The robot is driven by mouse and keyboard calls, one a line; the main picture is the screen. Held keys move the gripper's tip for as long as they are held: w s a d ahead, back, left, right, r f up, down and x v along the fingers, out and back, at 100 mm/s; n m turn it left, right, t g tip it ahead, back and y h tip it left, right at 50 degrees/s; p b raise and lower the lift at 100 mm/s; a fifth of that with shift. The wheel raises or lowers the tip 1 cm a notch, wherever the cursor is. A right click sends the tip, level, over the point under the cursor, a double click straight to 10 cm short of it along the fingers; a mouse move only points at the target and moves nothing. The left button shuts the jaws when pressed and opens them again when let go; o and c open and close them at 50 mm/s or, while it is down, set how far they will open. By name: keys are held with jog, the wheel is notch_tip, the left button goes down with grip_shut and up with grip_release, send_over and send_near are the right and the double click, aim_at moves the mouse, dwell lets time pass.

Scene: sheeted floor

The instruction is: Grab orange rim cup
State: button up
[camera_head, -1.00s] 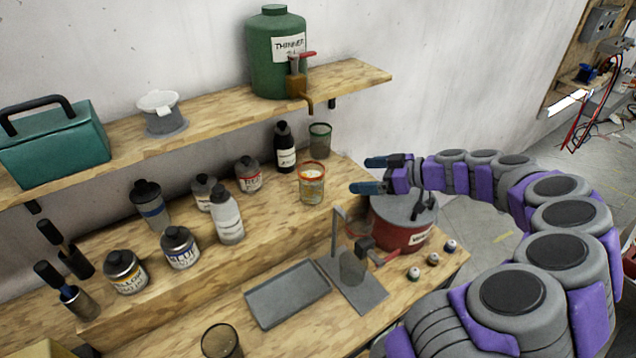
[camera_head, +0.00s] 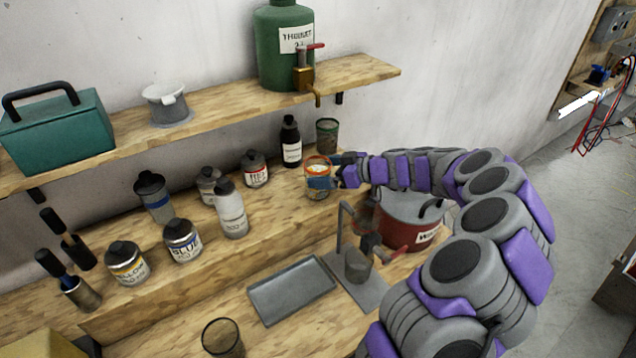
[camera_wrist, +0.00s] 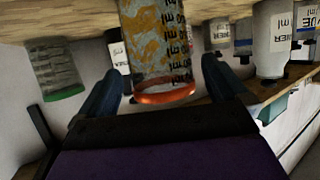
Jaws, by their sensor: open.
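The orange rim cup (camera_head: 317,166) stands upright on the raised wooden step, partly hidden by my gripper in the head view. In the wrist view, which is upside down, the cup (camera_wrist: 158,50) is clear with yellow-brown stains, dark print and its orange rim. My gripper (camera_head: 326,170) is open, with its blue fingers at the cup. In the wrist view the two fingers (camera_wrist: 158,80) lie on either side of the cup's rim end. I cannot tell whether either finger touches it.
A green-rimmed cup (camera_head: 327,135) and a black bottle (camera_head: 291,142) stand close behind the orange rim cup. A red pot (camera_head: 412,222) is below my arm. The shelf with the green thinner jug (camera_head: 285,45) overhangs behind. A grey tray (camera_head: 291,290) lies in front.

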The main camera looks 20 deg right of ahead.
jog(key=shift+x, duration=1.5)
jog(key=shift+c, duration=0.2)
jog(key=c, duration=1.4)
